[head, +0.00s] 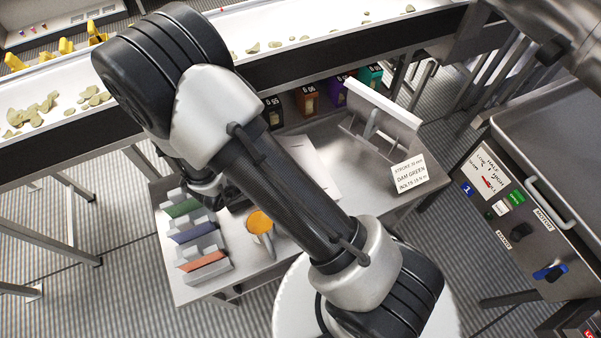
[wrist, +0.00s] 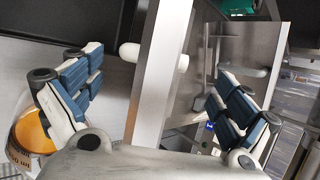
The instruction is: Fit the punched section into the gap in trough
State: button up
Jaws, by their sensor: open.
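A bright channel-shaped metal piece (head: 382,104) rests on the worktable in the head view. It may be the punched section, but I cannot make out any holes. A long white trough (head: 330,22) with pale chips crosses the back, and my arm hides part of it. I cannot make out a gap in it. My gripper (wrist: 158,66) is open in the wrist view, one finger pair on each side of a bright metal strip (wrist: 164,72). I cannot tell whether the strip belongs to the section or whether the fingers touch it.
The steel worktable (head: 345,205) carries a printed card (head: 410,176), an orange-topped container (head: 260,222) and holders with green (head: 183,208), purple and orange pieces. Coloured boxes stand at its back. A steel cabinet with switches (head: 520,195) is at right.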

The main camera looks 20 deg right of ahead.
jog(key=b+x, duration=0.1)
jog(key=x, duration=0.4)
jog(key=shift+w+a+f+b, duration=0.15)
jog(key=shift+w+f+b, duration=0.15)
jog(key=shift+f+b, duration=0.1)
jog(key=shift+r, duration=0.1)
jog(key=c, duration=2.2)
jog(key=shift+r, duration=0.1)
